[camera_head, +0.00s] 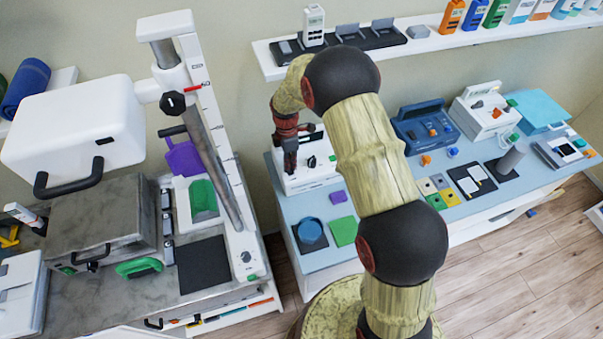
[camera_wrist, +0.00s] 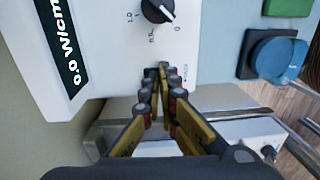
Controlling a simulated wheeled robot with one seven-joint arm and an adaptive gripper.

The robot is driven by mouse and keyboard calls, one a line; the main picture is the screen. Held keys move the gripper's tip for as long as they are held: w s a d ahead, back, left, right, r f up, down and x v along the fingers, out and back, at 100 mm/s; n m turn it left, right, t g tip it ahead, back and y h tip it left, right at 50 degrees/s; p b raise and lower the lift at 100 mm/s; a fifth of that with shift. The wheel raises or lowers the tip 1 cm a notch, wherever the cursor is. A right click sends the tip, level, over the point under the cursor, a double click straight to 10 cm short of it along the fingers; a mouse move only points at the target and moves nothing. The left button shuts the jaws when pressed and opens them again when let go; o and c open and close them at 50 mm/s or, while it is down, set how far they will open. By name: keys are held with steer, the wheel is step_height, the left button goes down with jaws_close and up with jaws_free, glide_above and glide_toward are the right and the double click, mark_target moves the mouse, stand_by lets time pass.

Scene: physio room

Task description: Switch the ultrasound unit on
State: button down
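The ultrasound unit is a white box (camera_head: 318,178) on the blue bench, left of my upper arm. In the wrist view its white front panel (camera_wrist: 110,60) fills the upper left, with a dark strip reading "0.0 W/cm" (camera_wrist: 62,45). A black dial (camera_wrist: 157,10) with a white pointer and printed marks sits at the top edge. My gripper (camera_wrist: 161,70) points at the panel below the dial. Its fingertips are together, with nothing seen between them, and hide the panel behind them; contact cannot be told. In the head view my gripper (camera_head: 290,168) is at the unit's left part.
A blue round pot (camera_head: 310,231), a green block (camera_head: 343,231) and a purple block (camera_head: 338,197) lie in front of the unit. A white column with a lift arm (camera_head: 215,150) stands to the left. A wall shelf (camera_head: 410,48) runs above.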

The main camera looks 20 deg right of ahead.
mark_target(291, 173)
steer(key=shift+s+f, duration=0.25)
steer(key=shift+f, duration=0.35)
steer(key=shift+s+r, duration=0.1)
steer(key=shift+r, duration=0.15)
steer(key=shift+f+t+b, duration=0.15)
steer(key=shift+t+b, duration=0.15)
steer(key=shift+r+t+b, duration=0.4)
steer(key=shift+t, duration=0.3)
step_height(291, 173, up, 14)
steer(key=s, duration=0.1)
steer(key=s+r+m+b, duration=0.2)
steer(key=s+m, duration=0.6)
steer(key=s, duration=0.3)
steer(key=s+d+r+m+b, duration=0.1)
steer(key=s+r+m+b, duration=0.2)
steer(key=s+m, duration=0.5)
steer(key=shift+s+r+m, duration=0.25)
steer(key=shift+s+m, duration=0.15)
steer(key=shift+s, duration=1.25)
